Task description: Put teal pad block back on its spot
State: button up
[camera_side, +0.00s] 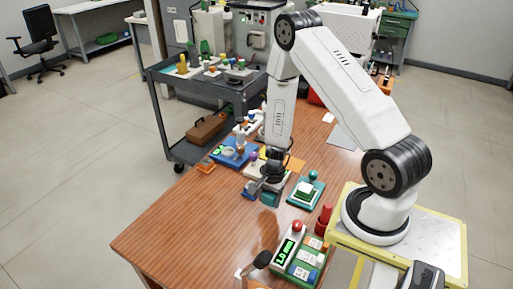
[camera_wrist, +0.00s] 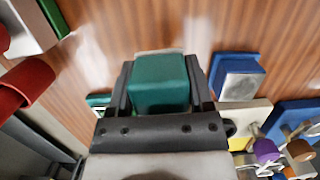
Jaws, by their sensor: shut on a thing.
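The teal pad block (camera_wrist: 160,84) sits between the two dark fingers of my gripper (camera_wrist: 160,75) in the wrist view. My gripper is shut on it. In the side view, my gripper (camera_side: 268,184) points down over the wooden table with the teal block (camera_side: 270,200) at its tips. A thin pale edge (camera_wrist: 160,51) shows just beyond the block in the wrist view; what it belongs to is hidden. I cannot tell whether the block touches the table. I cannot make out its marked spot.
A blue block with a grey top (camera_wrist: 237,78) stands close to my gripper. A teal base with a green and white piece (camera_side: 304,190) is to the right in the side view. A panel with a red button (camera_side: 297,227) is nearer the camera. The table's front left (camera_side: 190,230) is clear.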

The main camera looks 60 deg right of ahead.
aim_at(269, 205)
jog(key=shift+f, duration=1.55)
jog(key=shift+f, duration=0.1)
jog(key=o, duration=1.3)
jog(key=shift+o, duration=0.2)
notch_tip(269, 205, up, 12)
jog(key=d, duration=0.2)
jog(key=shift+d, duration=0.1)
